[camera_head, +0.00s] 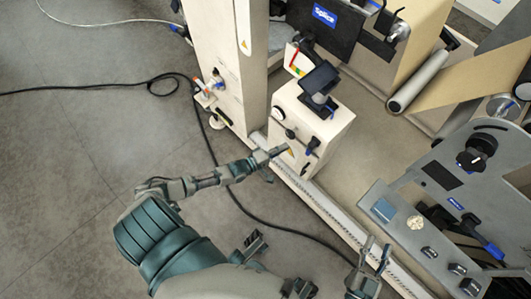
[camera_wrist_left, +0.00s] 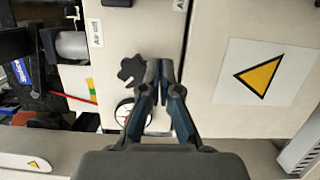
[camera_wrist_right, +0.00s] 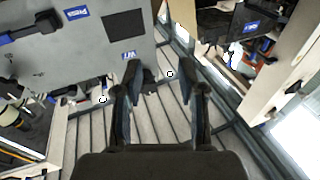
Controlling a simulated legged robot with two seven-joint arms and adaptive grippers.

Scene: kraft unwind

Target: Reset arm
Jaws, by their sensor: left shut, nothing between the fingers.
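My left gripper (camera_head: 281,151) reaches across to the front of a cream box (camera_head: 322,132) with a screen on top. In the left wrist view its fingers (camera_wrist_left: 160,68) are closed together with nothing between them. A black knob (camera_wrist_left: 131,69) and a round gauge (camera_wrist_left: 127,112) are just left of the fingertips; I cannot tell whether they touch. A yellow warning triangle (camera_wrist_left: 258,74) is to the right. My right gripper (camera_head: 374,252) is at the lower right, left of a grey console (camera_head: 382,187). In the right wrist view its fingers (camera_wrist_right: 159,72) are apart and empty.
A tall cream column (camera_head: 222,60) stands behind the left gripper. A brown paper web and a roller (camera_head: 417,80) are at the upper right. A black cable (camera_head: 100,87) runs over the grey floor. The floor at the left is mostly clear.

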